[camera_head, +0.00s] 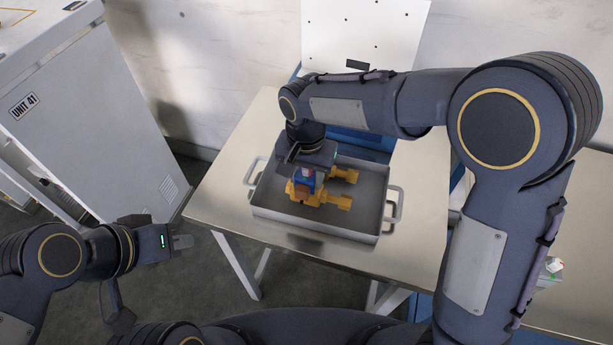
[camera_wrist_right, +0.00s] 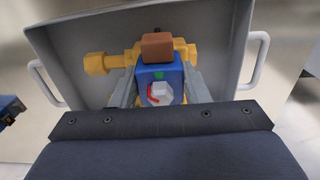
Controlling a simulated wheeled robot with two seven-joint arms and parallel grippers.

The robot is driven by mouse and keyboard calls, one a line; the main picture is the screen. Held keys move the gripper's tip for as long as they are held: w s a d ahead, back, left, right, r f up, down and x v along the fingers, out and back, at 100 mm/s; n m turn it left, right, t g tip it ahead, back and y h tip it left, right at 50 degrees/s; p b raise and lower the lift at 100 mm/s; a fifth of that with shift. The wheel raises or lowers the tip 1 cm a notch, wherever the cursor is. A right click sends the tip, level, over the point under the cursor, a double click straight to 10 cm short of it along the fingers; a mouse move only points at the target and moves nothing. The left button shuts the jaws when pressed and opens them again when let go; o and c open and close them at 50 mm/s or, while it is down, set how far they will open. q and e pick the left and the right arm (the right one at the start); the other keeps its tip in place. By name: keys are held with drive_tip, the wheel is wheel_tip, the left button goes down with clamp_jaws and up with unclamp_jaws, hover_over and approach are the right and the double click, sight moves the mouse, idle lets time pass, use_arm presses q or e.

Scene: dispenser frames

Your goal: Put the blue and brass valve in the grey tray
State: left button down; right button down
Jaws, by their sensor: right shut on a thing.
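The blue and brass valve (camera_head: 322,196) is over the grey tray (camera_head: 318,231), within its rim in the head view. Its brass pipe ends point to the right, and its blue body is partly hidden by my right gripper (camera_head: 307,172). In the right wrist view the valve's blue body (camera_wrist_right: 158,73) sits between the fingers of my right gripper (camera_wrist_right: 155,90), which is shut on it. A brown block tops the body. I cannot tell whether the valve touches the tray floor. My left gripper (camera_head: 183,242) is empty, left of the table; its finger gap is unclear.
The tray has a handle at each side and stands on a pale table (camera_head: 420,190). A white cabinet (camera_head: 90,110) marked UNIT 41 stands at the left. A white panel (camera_head: 365,35) rises behind the table. Small items (camera_head: 553,266) lie at the right.

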drive_tip(key=shift+f, duration=0.75)
drive_tip(key=shift+f, duration=0.2)
drive_tip(key=c, duration=0.8)
unclamp_jaws()
drive_tip(key=shift+r, duration=0.1)
